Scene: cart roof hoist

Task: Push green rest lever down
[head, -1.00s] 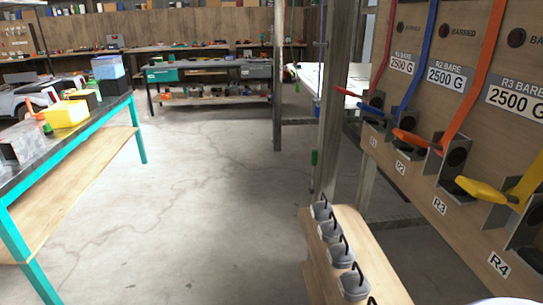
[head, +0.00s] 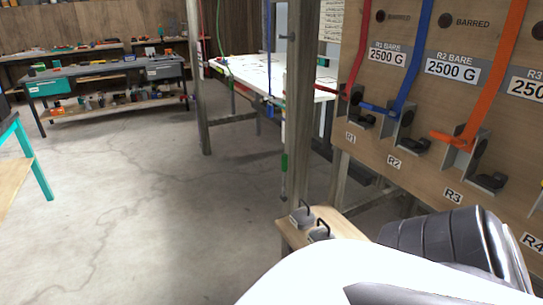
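A small green piece (head: 284,162) shows by the wooden post, on a thin upright line or rod. It may be the green rest lever, but it is too small to be sure. Other levers on the wooden panel are a red one (head: 346,91), a blue one (head: 376,108) and an orange one (head: 449,137). No green lever shows on the panel. A white and dark grey part of my own body fills the lower right. Neither gripper's fingertips are in view.
The wooden panel (head: 372,147) with labels R1 to R4 stands at right. A wooden bench (head: 345,228) with dark-handled grey weights is below, partly hidden. A wooden post (head: 298,120) stands left of the panel. The concrete floor (head: 150,190) at left is open.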

